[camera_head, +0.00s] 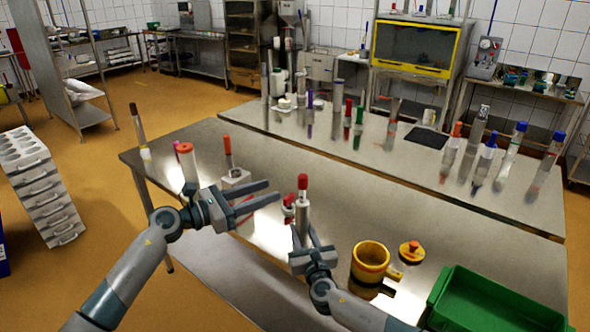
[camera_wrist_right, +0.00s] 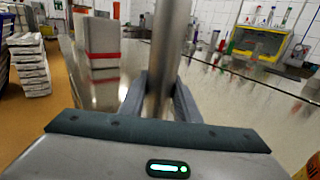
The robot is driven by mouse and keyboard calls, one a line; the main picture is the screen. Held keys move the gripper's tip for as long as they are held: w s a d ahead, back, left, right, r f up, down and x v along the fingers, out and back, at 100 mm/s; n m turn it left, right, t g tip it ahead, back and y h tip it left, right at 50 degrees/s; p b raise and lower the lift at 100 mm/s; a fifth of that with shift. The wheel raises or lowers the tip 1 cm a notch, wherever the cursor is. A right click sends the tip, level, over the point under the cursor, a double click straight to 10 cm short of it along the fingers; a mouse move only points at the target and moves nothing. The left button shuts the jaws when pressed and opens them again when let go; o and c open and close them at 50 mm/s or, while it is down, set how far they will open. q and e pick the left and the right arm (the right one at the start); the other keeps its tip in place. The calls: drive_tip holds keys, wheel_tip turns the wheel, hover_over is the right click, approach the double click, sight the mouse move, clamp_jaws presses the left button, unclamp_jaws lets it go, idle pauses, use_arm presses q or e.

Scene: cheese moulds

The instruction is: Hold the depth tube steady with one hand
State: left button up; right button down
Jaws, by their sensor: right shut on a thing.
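The depth tube, as I take it, is a slim grey metal tube with a red top (camera_head: 303,205), standing upright near the middle of the front table. My right gripper (camera_head: 305,236) is shut on its lower part. In the right wrist view the tube (camera_wrist_right: 168,60) rises between the two fingers, and its top is out of frame. My left gripper (camera_head: 273,191) is open and empty, its fingers pointing right towards the tube, with a gap between them and it. A small red-topped item (camera_head: 288,203) stands just behind the tube, partly hidden.
A yellow mug (camera_head: 370,262), a yellow lid with an orange knob (camera_head: 411,250) and a green crate (camera_head: 490,303) are at right. Several capped tubes line the back table (camera_head: 330,130). A grey block with a red band (camera_wrist_right: 97,40) is nearby.

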drive_tip(key=c, duration=1.3)
unclamp_jaws()
drive_tip(key=shift+o, duration=0.2)
drive_tip(key=shift+s, duration=0.15)
drive_tip(key=v, duration=1.1)
drive_tip(key=shift+s+d, duration=0.15)
drive_tip(key=shift+s, duration=0.2)
